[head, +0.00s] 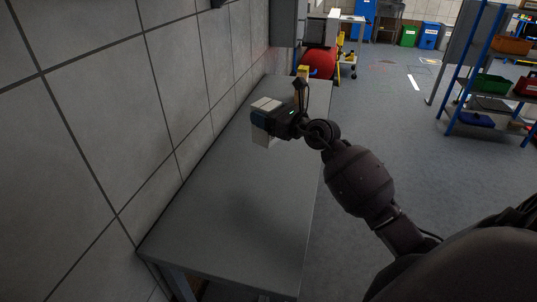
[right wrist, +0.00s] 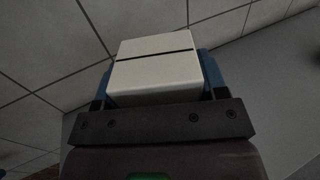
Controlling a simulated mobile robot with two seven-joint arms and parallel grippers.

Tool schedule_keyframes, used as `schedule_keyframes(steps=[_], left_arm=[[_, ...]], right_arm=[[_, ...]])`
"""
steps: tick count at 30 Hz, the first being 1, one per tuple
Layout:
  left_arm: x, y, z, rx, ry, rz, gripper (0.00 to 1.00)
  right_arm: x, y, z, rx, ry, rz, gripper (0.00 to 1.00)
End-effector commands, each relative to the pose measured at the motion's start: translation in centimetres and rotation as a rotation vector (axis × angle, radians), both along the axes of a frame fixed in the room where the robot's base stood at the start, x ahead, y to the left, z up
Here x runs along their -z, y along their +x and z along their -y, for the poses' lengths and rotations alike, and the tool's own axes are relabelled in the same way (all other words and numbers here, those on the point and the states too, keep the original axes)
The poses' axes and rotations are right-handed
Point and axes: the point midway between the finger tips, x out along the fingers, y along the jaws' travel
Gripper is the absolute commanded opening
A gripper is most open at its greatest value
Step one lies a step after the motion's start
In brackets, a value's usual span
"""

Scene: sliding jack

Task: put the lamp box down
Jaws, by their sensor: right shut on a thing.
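The lamp box is a small pale box with a dark line across it. It shows in the head view (head: 267,103) over the far half of the grey table (head: 225,225), near the wall. In the right wrist view the box (right wrist: 157,68) sits between the blue fingers of my right gripper (head: 268,120). The gripper is shut on the box; in the wrist view it also shows (right wrist: 155,75). I cannot tell whether the box's underside touches the tabletop. My left gripper is not in view.
A tiled wall (head: 90,100) runs along the table's left side. A small yellow and brown item (head: 303,73) stands at the table's far end. A red round object (head: 319,62) is beyond it. A blue-framed shelf rack (head: 487,120) stands at right. The near tabletop is clear.

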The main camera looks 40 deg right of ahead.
Motion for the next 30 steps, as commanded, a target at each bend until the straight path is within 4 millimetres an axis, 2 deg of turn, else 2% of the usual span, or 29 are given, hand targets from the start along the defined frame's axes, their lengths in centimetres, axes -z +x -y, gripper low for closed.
schedule_keyframes(steps=[1, 3, 12, 15, 20, 27, 30], left_arm=[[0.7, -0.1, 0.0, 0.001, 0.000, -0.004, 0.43], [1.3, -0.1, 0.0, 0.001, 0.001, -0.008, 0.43], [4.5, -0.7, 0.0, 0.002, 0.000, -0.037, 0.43], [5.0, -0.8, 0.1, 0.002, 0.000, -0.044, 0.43], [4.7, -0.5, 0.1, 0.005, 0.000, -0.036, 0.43], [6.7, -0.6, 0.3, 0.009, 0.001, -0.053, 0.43], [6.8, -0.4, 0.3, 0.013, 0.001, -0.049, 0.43]], right_arm=[[1.7, 0.0, 0.0, 0.000, 0.002, -0.005, 0.39], [3.2, 0.0, 0.0, 0.000, 0.002, -0.005, 0.39], [9.4, 0.0, 0.0, 0.000, 0.002, -0.005, 0.39], [10.3, 0.0, 0.0, 0.000, 0.000, -0.002, 0.39], [11.0, 0.0, 0.0, 0.000, -0.001, 0.001, 0.39], [15.1, 0.0, -0.1, 0.000, 0.002, -0.007, 0.39], [16.2, 0.0, -0.1, 0.000, 0.002, -0.005, 0.39]])
